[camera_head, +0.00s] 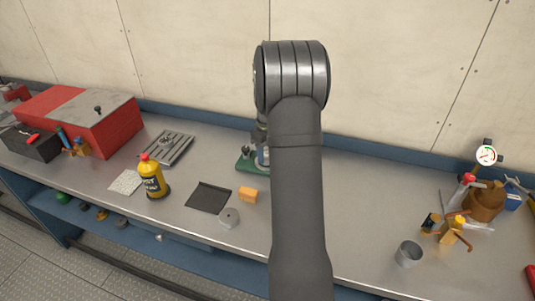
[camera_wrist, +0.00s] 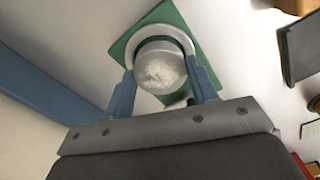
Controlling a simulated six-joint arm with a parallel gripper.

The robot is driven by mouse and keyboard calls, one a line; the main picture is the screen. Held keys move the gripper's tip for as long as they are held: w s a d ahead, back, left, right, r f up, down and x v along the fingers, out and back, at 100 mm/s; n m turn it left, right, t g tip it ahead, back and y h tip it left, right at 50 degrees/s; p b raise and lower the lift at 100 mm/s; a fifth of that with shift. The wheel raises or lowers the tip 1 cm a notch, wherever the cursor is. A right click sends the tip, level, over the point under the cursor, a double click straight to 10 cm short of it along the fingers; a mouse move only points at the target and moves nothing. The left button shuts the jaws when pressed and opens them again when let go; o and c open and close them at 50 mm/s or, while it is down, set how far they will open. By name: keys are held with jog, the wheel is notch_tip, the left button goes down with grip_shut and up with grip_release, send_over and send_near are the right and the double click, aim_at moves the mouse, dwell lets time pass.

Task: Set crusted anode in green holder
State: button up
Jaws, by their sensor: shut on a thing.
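The crusted anode (camera_wrist: 160,70) is a pale, rough, rounded piece between the blue fingers of my gripper (camera_wrist: 159,66) in the wrist view. My gripper is shut on it. The green holder (camera_wrist: 183,18) lies right behind the anode, with a pale ring around the anode's outline. I cannot tell whether the anode is inside the ring or just above it. In the head view the green holder (camera_head: 243,166) stands near the back of the bench, partly hidden by my arm. The anode cannot be made out there.
An orange block (camera_head: 248,194), a grey round piece (camera_head: 229,218) and a black tray (camera_head: 208,197) lie in front of the holder. A yellow bottle (camera_head: 152,180) and a slotted metal tray (camera_head: 168,148) stand left. A metal cup (camera_head: 408,254) and clutter are right.

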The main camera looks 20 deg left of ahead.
jog(key=shift+f, duration=0.45)
jog(key=shift+f, duration=0.15)
jog(key=o, duration=1.3)
notch_tip(320, 180, up, 12)
jog(key=shift+r, duration=0.15)
notch_tip(320, 180, down, 12)
jog(key=shift+r, duration=1.8)
